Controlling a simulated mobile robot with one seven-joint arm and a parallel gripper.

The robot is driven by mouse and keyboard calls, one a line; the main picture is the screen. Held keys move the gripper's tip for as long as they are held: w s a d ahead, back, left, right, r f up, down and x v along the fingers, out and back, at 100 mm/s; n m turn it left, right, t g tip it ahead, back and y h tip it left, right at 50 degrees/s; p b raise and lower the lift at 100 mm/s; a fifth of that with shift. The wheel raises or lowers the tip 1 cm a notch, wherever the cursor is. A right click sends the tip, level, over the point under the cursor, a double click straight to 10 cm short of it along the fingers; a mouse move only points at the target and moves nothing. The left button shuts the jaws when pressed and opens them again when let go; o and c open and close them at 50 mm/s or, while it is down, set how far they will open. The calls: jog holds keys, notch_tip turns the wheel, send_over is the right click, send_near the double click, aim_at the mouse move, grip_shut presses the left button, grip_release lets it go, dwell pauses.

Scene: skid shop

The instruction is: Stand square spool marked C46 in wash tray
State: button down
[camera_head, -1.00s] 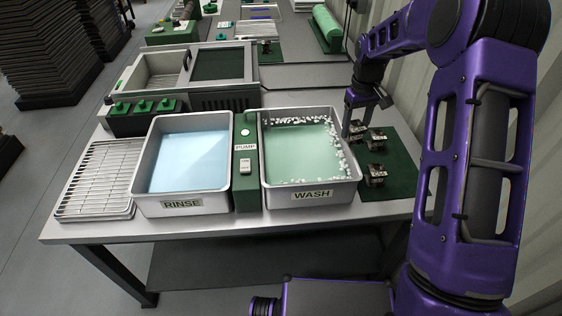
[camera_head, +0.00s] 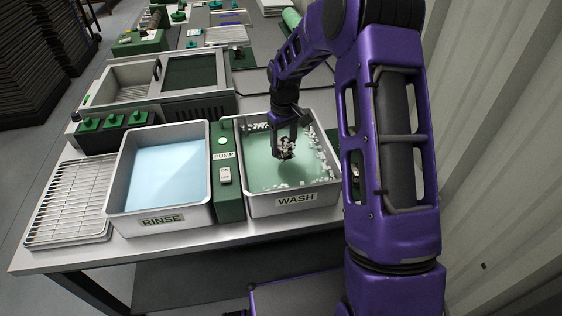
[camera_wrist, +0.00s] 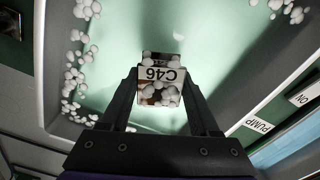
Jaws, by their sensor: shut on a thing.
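My gripper (camera_head: 287,143) is shut on the square spool marked C46 (camera_wrist: 160,75), which shows between the fingers in the wrist view. The label reads upside down there, and white foam beads cling around it. In the head view the spool (camera_head: 286,150) is a small dark and pale block at the fingertips, inside the outline of the wash tray (camera_head: 296,199). The tray holds green liquid with foam along its edges. I cannot tell whether the spool touches the tray floor.
The rinse tray (camera_head: 160,219) with pale blue liquid stands to the left. A green pump box (camera_head: 229,205) with switches sits between the trays. A wire rack (camera_head: 70,205) lies at the far left. My arm hides most of the area right of the wash tray.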

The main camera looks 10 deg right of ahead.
aim_at(284, 158)
jog(key=shift+f+b, duration=0.3)
jog(key=shift+f, duration=2.25)
jog(key=shift+f, duration=0.15)
jog(key=shift+f, duration=0.1)
jog(key=shift+c, duration=0.6)
grip_release()
notch_tip(284, 158, up, 12)
jog(key=shift+r+p, duration=0.25)
jog(key=shift+p, duration=0.55)
